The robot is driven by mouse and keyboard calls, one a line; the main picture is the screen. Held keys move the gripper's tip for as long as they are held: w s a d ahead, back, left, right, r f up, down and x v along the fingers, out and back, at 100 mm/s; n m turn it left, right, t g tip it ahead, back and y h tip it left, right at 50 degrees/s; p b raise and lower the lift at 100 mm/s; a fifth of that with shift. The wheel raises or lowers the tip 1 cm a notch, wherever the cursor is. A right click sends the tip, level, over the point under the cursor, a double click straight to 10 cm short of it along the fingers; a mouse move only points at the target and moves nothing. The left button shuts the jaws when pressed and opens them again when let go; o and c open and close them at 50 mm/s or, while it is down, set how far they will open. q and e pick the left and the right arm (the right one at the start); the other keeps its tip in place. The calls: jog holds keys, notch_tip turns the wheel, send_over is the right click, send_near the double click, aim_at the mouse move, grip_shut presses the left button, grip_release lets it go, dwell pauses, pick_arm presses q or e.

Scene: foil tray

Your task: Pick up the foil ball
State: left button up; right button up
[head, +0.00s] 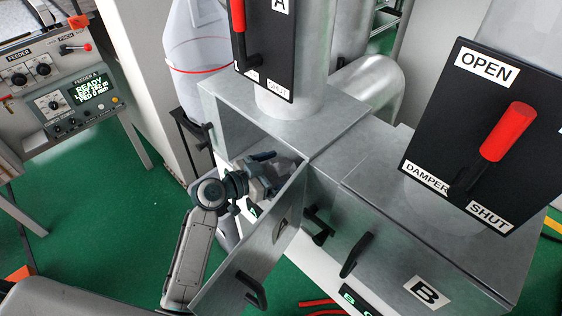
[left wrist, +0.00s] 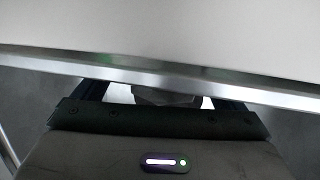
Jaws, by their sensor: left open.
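My left gripper (head: 268,174) reaches through the open front of the grey metal box A (head: 236,105), beside its swung-out door (head: 262,255). It is open, but its fingertips are hard to make out there. In the left wrist view the gripper (left wrist: 160,97) shows its two dark fingers partly hidden behind a metal edge. A dull grey shape lies between the fingers; I cannot tell whether it is the foil ball. I cannot make out the foil ball for certain in either view. My right gripper is not in view.
Closed box B (head: 428,292) with a black handle adjoins on the right. Damper panels with red levers stand above, one reading OPEN (head: 487,70). A feeder control console (head: 75,100) is at the left. Green floor (head: 100,215) is clear between console and boxes.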

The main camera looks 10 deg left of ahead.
pick_arm(q)
jog(key=shift+w+d+f, duration=0.2)
jog(key=shift+w+d, duration=0.25)
jog(key=shift+w, duration=0.05)
jog(key=c, duration=1.1)
